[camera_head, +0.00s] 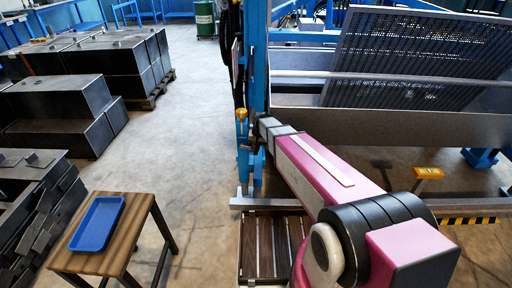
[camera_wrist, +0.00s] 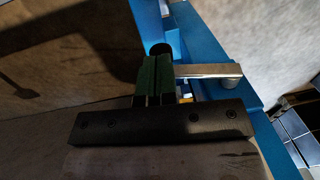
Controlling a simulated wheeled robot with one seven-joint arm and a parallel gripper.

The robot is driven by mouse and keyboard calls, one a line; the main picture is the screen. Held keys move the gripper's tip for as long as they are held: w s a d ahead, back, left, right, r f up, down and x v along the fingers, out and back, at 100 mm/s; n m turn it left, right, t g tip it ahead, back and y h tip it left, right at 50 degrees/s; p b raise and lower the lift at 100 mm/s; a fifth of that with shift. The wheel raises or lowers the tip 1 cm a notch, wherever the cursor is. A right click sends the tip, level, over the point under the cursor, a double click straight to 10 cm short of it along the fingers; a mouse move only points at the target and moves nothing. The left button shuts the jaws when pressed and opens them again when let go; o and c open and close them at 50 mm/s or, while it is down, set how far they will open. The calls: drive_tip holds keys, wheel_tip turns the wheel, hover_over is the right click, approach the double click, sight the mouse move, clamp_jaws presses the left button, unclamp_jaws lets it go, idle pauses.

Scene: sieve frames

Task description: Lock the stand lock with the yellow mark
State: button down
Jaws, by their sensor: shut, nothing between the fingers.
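A grey metal lever (camera_wrist: 208,71) sticks out sideways over the blue frame (camera_wrist: 205,45) in the wrist view; it looks like the stand lock's handle. A small yellow-orange patch (camera_wrist: 184,93) shows just below it, partly hidden. My gripper (camera_wrist: 157,65) has its green fingers together and empty, just left of the lever's end; whether they touch it I cannot tell. A black round part (camera_wrist: 160,48) lies beyond the fingertips. In the head view a yellow knob (camera_head: 241,115) sits on the blue post (camera_head: 254,80), and my gripper (camera_head: 257,136) is low beside that post.
A second yellow piece (camera_head: 428,172) stands at the right, near a yellow-black striped edge (camera_head: 470,221). A tilted perforated sieve frame (camera_head: 410,60) lies behind my arm. A small table (camera_head: 135,245) with a blue tray (camera_head: 97,224) stands at left. The grey floor between is clear.

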drive_tip(key=shift+f, duration=0.55)
drive_tip(key=shift+d+f+y, duration=0.1)
drive_tip(key=shift+y, duration=0.2)
drive_tip(key=f+y, duration=0.1)
drive_tip(key=y, duration=0.2)
drive_tip(key=shift+f, duration=0.1)
drive_tip(key=f+y, duration=0.1)
drive_tip(key=y, duration=0.1)
drive_tip(key=a+f+y, duration=0.1)
drive_tip(key=f+y, duration=0.1)
drive_tip(key=shift+a+f+y, duration=0.85)
drive_tip(key=shift+a+y, duration=0.05)
drive_tip(key=shift+y, duration=0.35)
drive_tip(key=shift+a+f+y, duration=0.8)
drive_tip(key=shift+a+y, duration=0.05)
drive_tip(key=shift+y, duration=0.4)
drive_tip(key=shift+a+f, duration=0.1)
drive_tip(key=shift+a, duration=0.05)
